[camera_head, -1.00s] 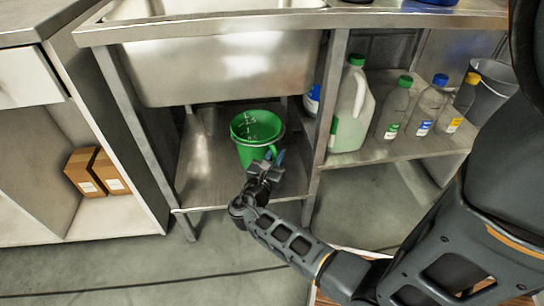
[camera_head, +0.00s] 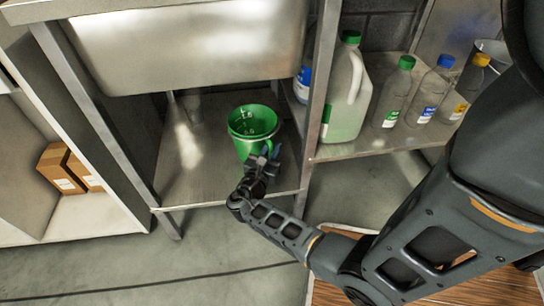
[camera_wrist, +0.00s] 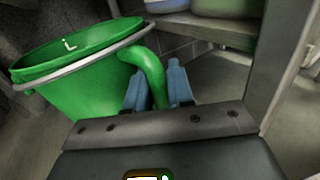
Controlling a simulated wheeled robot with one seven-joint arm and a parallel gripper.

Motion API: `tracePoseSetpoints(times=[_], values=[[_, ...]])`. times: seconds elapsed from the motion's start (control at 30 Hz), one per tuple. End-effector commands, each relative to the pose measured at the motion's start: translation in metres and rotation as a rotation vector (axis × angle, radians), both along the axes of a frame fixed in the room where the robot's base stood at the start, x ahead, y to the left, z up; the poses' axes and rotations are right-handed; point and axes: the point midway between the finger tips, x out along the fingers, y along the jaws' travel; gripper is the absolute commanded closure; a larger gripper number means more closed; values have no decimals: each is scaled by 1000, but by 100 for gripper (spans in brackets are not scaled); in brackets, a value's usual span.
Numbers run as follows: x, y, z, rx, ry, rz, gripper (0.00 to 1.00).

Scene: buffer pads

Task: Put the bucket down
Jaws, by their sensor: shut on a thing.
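The green bucket (camera_head: 252,124) is over the metal shelf (camera_head: 185,165) under the sink. It has white measuring marks inside and a handle on its side. In the wrist view the bucket (camera_wrist: 85,90) fills the left side and leans a little. My gripper (camera_head: 262,160) reaches in from the front. In the wrist view its blue fingers (camera_wrist: 160,88) are shut on the bucket's green handle. The bucket's base is hidden in the wrist view, and I cannot tell whether it touches the shelf.
The steel sink basin (camera_head: 190,45) hangs above the bucket. A metal post (camera_head: 318,85) stands to its right. Beyond the post, a white jug (camera_head: 346,95) and several bottles (camera_head: 430,92) stand on a higher shelf. Brown boxes (camera_head: 62,172) sit in the left cabinet. Shelf room is free left of the bucket.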

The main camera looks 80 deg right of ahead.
Motion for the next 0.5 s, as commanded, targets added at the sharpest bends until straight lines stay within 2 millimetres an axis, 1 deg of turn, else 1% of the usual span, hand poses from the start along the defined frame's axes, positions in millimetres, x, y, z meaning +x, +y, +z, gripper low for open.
tracePoseSetpoints(times=[0.03,0.1,0.33,0.47,0.5], values=[[0,0,-12,-1,0,-1,100],[0,0,-19,-1,0,0,100],[0,0,-17,-1,-1,0,100],[0,0,-21,-1,-1,0,100],[0,0,-21,-1,0,1,76]])
